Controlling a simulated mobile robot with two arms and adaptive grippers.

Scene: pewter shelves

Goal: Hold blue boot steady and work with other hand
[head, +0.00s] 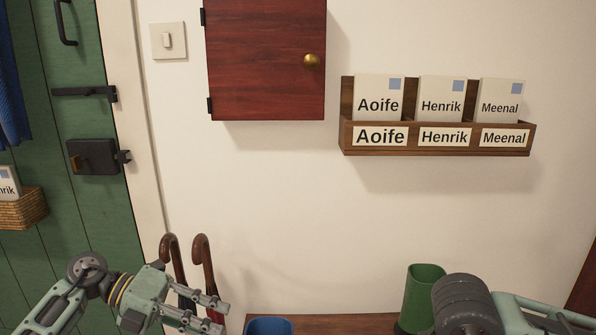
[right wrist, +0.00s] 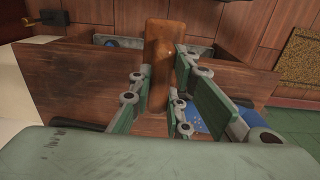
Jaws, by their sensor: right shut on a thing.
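The blue boot (head: 268,327) shows only as a rim at the bottom edge of the head view, left of the green boot (head: 424,290). My left gripper (head: 220,315) is open and empty, left of the blue boot and apart from it. My right gripper (right wrist: 160,76) is shut on a brown wooden handle (right wrist: 157,60) in the right wrist view. The handle's lower end is hidden. A blue patch (right wrist: 194,118) shows behind the right finger; I cannot tell whether it is the boot.
Two umbrellas with curved brown handles (head: 204,262) stand right behind my left gripper. A red cabinet (head: 265,60) and a wooden letter rack (head: 437,148) hang on the wall. A green door (head: 85,215) is at left.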

